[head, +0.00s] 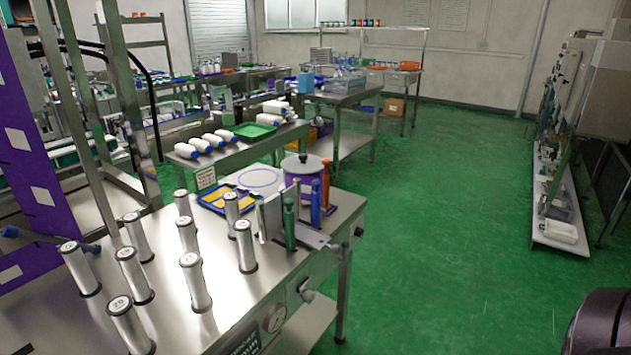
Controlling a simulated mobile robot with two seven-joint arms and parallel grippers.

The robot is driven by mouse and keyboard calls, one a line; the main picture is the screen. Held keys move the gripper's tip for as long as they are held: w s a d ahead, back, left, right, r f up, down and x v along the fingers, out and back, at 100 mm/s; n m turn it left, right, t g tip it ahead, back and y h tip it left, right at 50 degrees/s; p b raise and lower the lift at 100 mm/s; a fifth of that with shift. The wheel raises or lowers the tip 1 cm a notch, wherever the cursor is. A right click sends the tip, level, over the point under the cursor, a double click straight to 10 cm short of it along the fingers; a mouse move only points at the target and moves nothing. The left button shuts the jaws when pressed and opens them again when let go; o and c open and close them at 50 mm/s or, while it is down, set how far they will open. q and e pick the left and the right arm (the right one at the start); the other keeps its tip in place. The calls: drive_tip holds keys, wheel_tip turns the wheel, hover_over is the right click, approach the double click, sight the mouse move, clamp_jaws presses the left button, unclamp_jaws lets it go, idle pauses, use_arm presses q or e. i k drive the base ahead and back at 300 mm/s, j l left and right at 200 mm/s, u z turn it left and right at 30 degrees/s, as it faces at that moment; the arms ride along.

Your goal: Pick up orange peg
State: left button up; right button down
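An orange peg (326,180) stands upright near the right edge of the steel table (255,300). A blue peg (316,203) stands just in front of it, and a green peg (290,224) stands nearer, to the left. The lower part of the orange peg is partly hidden by the blue peg. A purple pot (302,181) with a grey lid and black knob is right behind and to the left of the orange peg. Neither of my grippers shows in the head view.
Several silver cylinders (194,282) stand upright on the near left of the table. A blue tray (212,200) with yellow pieces lies behind them. Grey plates (271,216) stand beside the green peg. Green floor (450,220) is clear to the right.

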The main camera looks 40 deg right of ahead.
sight(325, 207)
drive_tip(key=i+l+u, duration=0.1)
drive_tip(key=l, duration=0.5)
drive_tip(key=i+l+u, duration=0.15)
drive_tip(key=l, duration=0.4)
drive_tip(key=l+u, duration=0.1)
drive_tip(key=l, duration=0.5)
drive_tip(key=i+l, duration=0.1)
drive_tip(key=l, duration=0.8)
drive_tip(key=i+l, duration=0.1)
drive_tip(key=l, duration=0.8)
drive_tip(key=k+l, duration=0.45)
drive_tip(key=i+l, duration=0.1)
drive_tip(key=i, duration=0.4)
